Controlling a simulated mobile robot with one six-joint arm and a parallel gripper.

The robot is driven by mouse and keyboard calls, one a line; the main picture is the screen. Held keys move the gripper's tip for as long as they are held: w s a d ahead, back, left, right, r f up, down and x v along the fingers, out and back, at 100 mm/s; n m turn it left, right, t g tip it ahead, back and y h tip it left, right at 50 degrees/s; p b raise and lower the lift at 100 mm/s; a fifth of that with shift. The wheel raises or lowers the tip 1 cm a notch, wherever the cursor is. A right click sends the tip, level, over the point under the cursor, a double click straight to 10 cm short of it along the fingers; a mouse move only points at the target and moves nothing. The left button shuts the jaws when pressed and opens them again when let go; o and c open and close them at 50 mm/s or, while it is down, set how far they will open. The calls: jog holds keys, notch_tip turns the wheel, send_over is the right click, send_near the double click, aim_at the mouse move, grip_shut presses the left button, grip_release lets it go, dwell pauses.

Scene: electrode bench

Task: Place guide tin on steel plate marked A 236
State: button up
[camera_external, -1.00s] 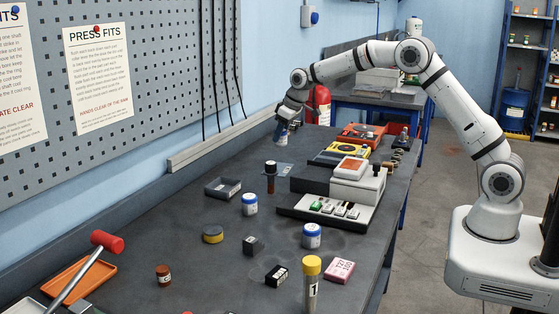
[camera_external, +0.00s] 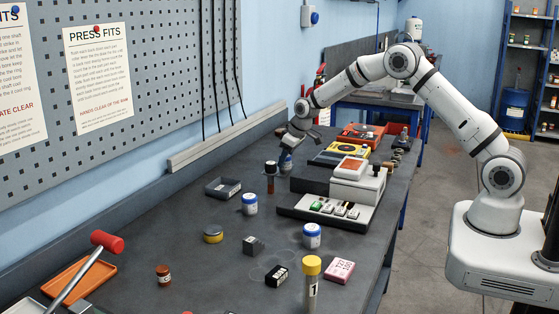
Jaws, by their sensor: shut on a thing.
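My gripper (camera_external: 289,150) is shut on a small blue tin (camera_external: 286,162) and holds it low over the back left of the bench. I take this to be the guide tin; no label on it can be read. A flat grey plate (camera_external: 283,173) lies under and around it, mostly hidden by the tin, my gripper and a dark red post. Its marking cannot be read. I cannot tell whether the tin touches the plate.
The black-capped red post (camera_external: 270,178) stands close in front of the tin. A press-like unit (camera_external: 350,185) is to the right, and a grey tray (camera_external: 223,187) to the left.

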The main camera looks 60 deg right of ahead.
jog(key=o, duration=0.6)
jog(key=shift+f, duration=0.1)
jog(key=o, duration=0.4)
jog(key=shift+o, duration=0.2)
